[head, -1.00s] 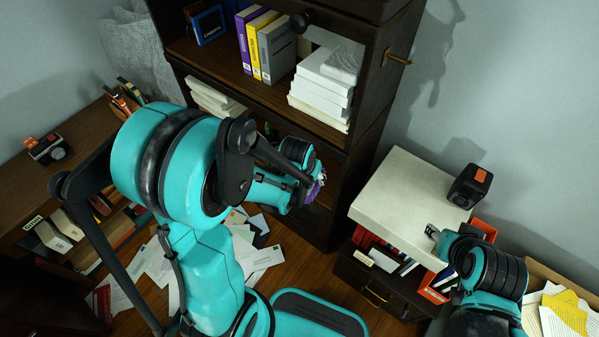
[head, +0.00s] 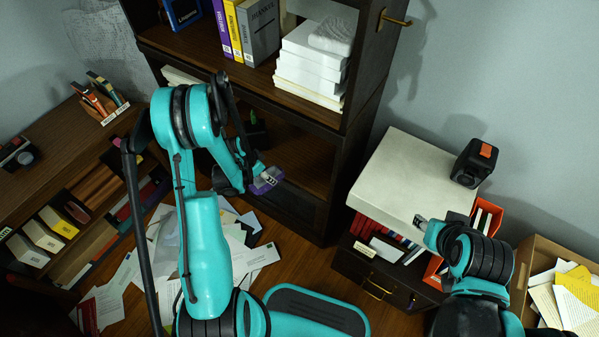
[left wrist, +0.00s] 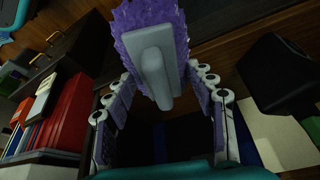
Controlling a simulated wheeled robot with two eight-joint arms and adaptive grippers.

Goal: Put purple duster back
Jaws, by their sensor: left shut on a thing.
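The purple duster (head: 262,186) is in my left gripper (head: 269,179), in front of the dark bookcase's lower part. In the left wrist view the duster's grey back and handle (left wrist: 154,62) stand between the two fingers, with purple bristles (left wrist: 125,40) around the back. My left gripper (left wrist: 160,110) is shut on the duster's handle; the exact contact is partly hidden. A brass hook (head: 395,20) sticks out from the bookcase's right side, with nothing hanging on it. My right gripper (head: 421,222) is at the white box's front edge; its fingers are too small to read.
The bookcase (head: 345,140) holds books and a white paper stack (head: 312,75). The white box (head: 400,180) bears a black and orange device (head: 474,162). Papers (head: 245,255) litter the floor. A black object with a green handle (left wrist: 285,80) is near my left gripper.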

